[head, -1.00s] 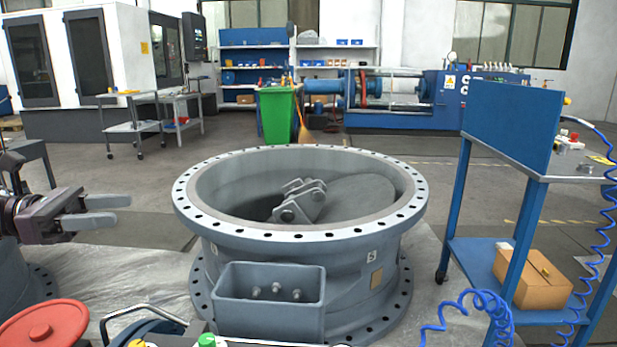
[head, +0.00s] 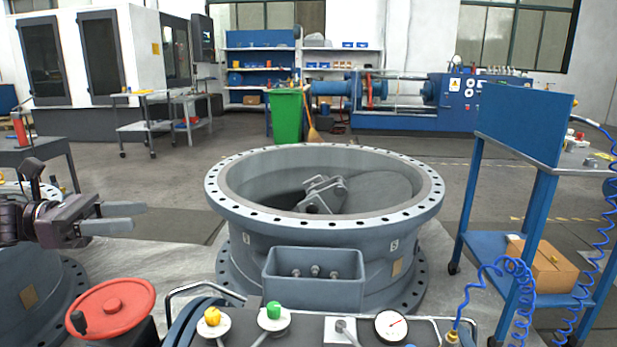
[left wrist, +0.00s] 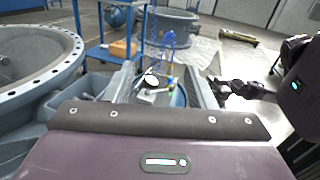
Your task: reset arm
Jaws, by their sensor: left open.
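My left gripper (head: 140,216) is at the left of the head view, with its two grey fingers apart and nothing between them. It points right, short of the large grey butterfly valve (head: 240,215). The valve stands upright on the floor, its disc (head: 375,190) tilted inside the ring. In the left wrist view the gripper's fingers (left wrist: 163,78) are apart in front of the control panel. A dark part that looks like my right gripper (left wrist: 243,90) shows at the right there; its jaws are not clear. It is not in the head view.
A control panel with a gauge (head: 391,326), a yellow knob (head: 212,317) and a green knob (head: 273,311) is at the front. A red handwheel (head: 112,302) is at lower left. A blue cart (head: 480,245) stands at right.

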